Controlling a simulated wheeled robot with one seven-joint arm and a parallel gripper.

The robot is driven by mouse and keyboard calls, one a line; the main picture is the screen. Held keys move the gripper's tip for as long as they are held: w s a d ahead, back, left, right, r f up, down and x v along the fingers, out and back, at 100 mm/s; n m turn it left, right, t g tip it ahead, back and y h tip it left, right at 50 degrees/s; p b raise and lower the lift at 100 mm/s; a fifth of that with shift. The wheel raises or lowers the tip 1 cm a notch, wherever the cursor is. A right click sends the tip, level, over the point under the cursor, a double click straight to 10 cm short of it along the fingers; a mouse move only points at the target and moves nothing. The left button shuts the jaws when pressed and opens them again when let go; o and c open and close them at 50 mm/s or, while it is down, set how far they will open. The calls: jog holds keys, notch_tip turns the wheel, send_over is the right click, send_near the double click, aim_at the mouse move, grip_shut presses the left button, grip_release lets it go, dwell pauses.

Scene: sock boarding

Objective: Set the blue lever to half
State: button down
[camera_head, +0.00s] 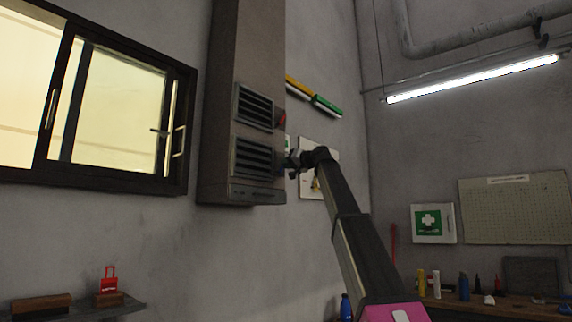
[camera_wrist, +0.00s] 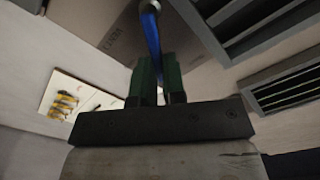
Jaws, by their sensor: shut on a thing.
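The blue lever (camera_wrist: 151,35) shows in the wrist view as a narrow blue bar running up from between my gripper's fingers. My gripper (camera_wrist: 157,65) has two dark green fingers, shut on the lever's near end. In the head view my gripper (camera_head: 291,161) is at the right side of the tall grey-brown duct housing (camera_head: 240,50), beside the lower louvred vent. I cannot make out the lever there; the housing and my gripper hide it. The lever's exact angle is hard to tell.
Two louvred vents (camera_head: 254,106) are on the housing front. A red part (camera_head: 282,119) shows at its right edge. A sliding window (camera_head: 110,105) is at left, a small shelf (camera_head: 75,310) below it. A cluttered workbench (camera_head: 510,304) stands at right. A board (camera_wrist: 75,100) hangs nearby.

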dwell(0.4)
jog(key=c, duration=1.2)
grip_release()
jog(key=v, duration=1)
jog(key=shift+s+d, duration=0.2)
jog(key=shift+d, duration=0.15)
